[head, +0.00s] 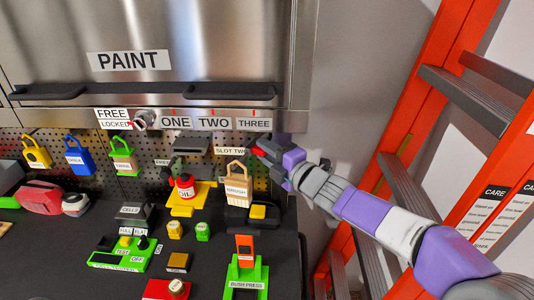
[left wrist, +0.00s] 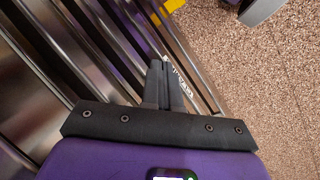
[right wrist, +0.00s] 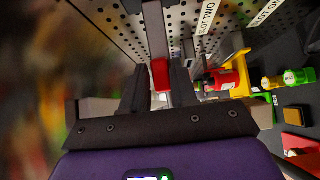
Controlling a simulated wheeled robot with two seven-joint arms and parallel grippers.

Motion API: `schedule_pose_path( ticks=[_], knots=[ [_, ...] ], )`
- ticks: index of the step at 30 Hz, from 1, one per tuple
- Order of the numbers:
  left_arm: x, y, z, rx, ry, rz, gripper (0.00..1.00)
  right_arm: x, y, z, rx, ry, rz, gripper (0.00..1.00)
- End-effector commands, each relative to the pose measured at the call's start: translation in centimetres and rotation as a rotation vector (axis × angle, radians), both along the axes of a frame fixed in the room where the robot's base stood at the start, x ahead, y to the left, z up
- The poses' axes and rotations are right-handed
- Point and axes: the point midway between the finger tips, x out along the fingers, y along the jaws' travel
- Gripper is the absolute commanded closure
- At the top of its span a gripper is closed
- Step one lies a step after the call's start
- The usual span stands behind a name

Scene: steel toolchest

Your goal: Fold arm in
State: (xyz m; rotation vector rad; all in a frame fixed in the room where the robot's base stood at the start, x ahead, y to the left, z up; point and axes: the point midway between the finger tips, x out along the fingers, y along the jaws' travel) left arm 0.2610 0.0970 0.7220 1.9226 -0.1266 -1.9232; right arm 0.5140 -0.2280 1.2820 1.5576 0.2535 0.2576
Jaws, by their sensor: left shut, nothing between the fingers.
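My right gripper (head: 274,158) is at the right end of the pegboard in the head view, beside the "SLOT TWO" label (head: 231,151). In the right wrist view its two fingers (right wrist: 158,90) stand apart. A grey arm (right wrist: 156,32) with a red end (right wrist: 161,74) comes down from the pegboard and shows in the gap between them. The red end also shows at the fingertips in the head view (head: 262,147). I cannot tell whether the fingers touch it. My left gripper (left wrist: 163,85) is shut and empty, in front of steel drawer fronts; it is outside the head view.
A green push press (head: 246,272) stands on the dark worktop. An orange ladder (head: 407,145) stands close to my right arm.

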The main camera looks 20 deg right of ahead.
Motion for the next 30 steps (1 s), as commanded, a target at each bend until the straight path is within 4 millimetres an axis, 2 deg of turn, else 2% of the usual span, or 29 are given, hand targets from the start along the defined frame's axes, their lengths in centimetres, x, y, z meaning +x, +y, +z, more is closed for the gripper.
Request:
schedule_pose_path(
  ticks=[1,3,14,24,30],
  knots=[
    [0.0,0.0,0.0,0.000,0.000,0.000,1.00,0.0,0.0,0.1,0.001,-0.002,-0.001,0.64],
    [0.0,0.0,0.0,0.000,0.000,0.000,1.00,0.0,0.0,0.0,-0.001,-0.001,0.000,0.55],
    [0.0,0.0,0.1,0.000,0.000,0.000,1.00,-0.6,-0.2,-0.1,0.000,0.001,-0.001,0.55],
    [0.0,0.0,0.6,0.000,0.000,0.000,1.00,-5.5,-1.9,0.1,0.000,-0.001,-0.002,0.55],
    [0.0,0.0,0.8,0.000,0.000,0.000,1.00,-7.0,-2.4,0.0,0.000,0.000,-0.001,0.55]
  ],
)
